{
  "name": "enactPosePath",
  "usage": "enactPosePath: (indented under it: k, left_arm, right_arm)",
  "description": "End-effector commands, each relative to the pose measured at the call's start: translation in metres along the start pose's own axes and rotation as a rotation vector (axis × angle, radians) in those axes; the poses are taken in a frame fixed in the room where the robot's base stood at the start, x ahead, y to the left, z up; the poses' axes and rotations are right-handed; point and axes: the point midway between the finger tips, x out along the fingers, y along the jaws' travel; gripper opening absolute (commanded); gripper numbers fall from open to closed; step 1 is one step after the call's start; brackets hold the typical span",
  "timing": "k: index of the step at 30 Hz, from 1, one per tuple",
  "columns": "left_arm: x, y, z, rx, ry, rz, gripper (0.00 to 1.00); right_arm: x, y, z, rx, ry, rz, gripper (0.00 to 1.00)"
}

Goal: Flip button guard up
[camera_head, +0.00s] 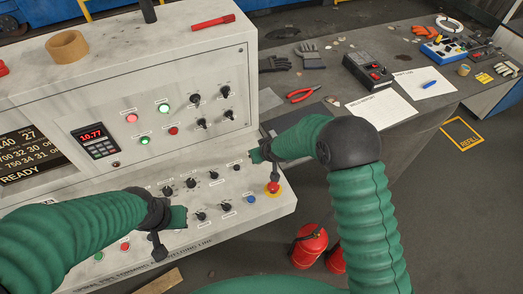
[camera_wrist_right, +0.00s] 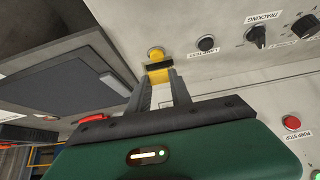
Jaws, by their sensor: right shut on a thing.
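The button guard looks like a yellow piece with a black strip (camera_wrist_right: 160,72) in the right wrist view. It sits between my right gripper's fingers (camera_wrist_right: 160,88), which are shut on it, just below a round yellow part (camera_wrist_right: 156,52) on the panel. In the head view my right gripper (camera_head: 257,155) is at the right end of the panel's lower sloping face, and its fingers and the guard are hidden.
The grey control panel (camera_head: 195,70) carries several black knobs and coloured buttons close to both grippers. A dark workbench (camera_head: 330,130) with gloves, red pliers and a black box stands beyond it at the right. Red cylinders (camera_head: 309,245) stand on the floor below the panel.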

Motion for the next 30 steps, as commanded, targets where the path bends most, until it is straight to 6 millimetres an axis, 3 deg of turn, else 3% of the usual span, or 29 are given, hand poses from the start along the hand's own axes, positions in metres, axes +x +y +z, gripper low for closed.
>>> enactPosePath:
  k: [4,18,19,22,24,30]
  left_arm:
    - [-0.0088,0.0,-0.002,0.0,0.0,0.0,0.0]
    - [-0.0095,0.0,-0.0021,0.0,0.0,0.0,0.0]
    - [-0.0095,0.0,-0.0022,0.0,0.0,0.0,0.0]
    - [-0.0095,0.0,-0.0022,0.0,0.0,0.0,0.0]
    - [-0.0095,0.0,-0.0022,0.0,0.0,0.0,0.0]
    - [-0.0094,0.0,-0.0022,0.0,0.0,0.0,0.0]
  right_arm:
    - [-0.0016,-0.0002,-0.0072,-0.001,-0.03,0.001,0.0]
    - [0.0001,0.0007,-0.008,0.001,-0.043,0.002,0.0]
    - [0.0001,0.0008,-0.008,0.001,-0.043,0.002,0.29]
    - [0.0003,0.0007,-0.0072,0.001,-0.045,0.001,0.42]
    - [0.0003,0.0006,-0.0067,0.001,-0.046,0.001,0.47]
    - [0.0004,0.0004,-0.0057,0.001,-0.048,0.001,0.47]
